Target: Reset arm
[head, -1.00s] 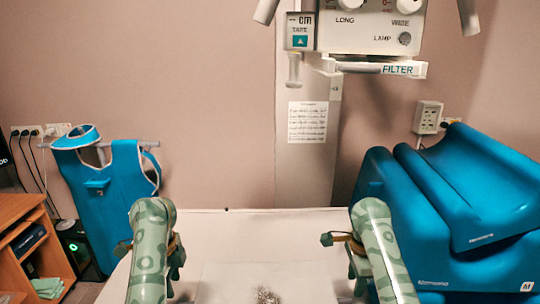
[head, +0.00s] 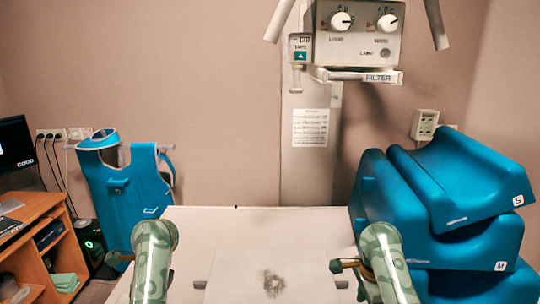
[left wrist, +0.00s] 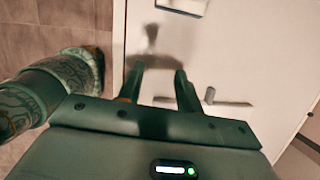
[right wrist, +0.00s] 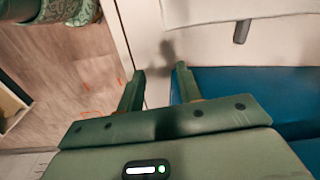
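My left arm (head: 153,262) and right arm (head: 385,262), patterned green, rise from the bottom edge of the head view on either side of the white table. My left gripper (left wrist: 158,80) is open and empty in the left wrist view, its fingers over the pale table top (left wrist: 255,60). My right gripper (right wrist: 159,78) is open and empty in the right wrist view, over the table's edge and beside a blue surface (right wrist: 240,92). The fingertips are not clearly visible in the head view.
The white table (head: 200,222) carries a pale panel with a dark smudge (head: 272,283). An X-ray head (head: 358,38) hangs on a column behind. Blue cushions (head: 450,190) are stacked at right. A blue apron (head: 127,185) and wooden desk (head: 35,225) stand at left.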

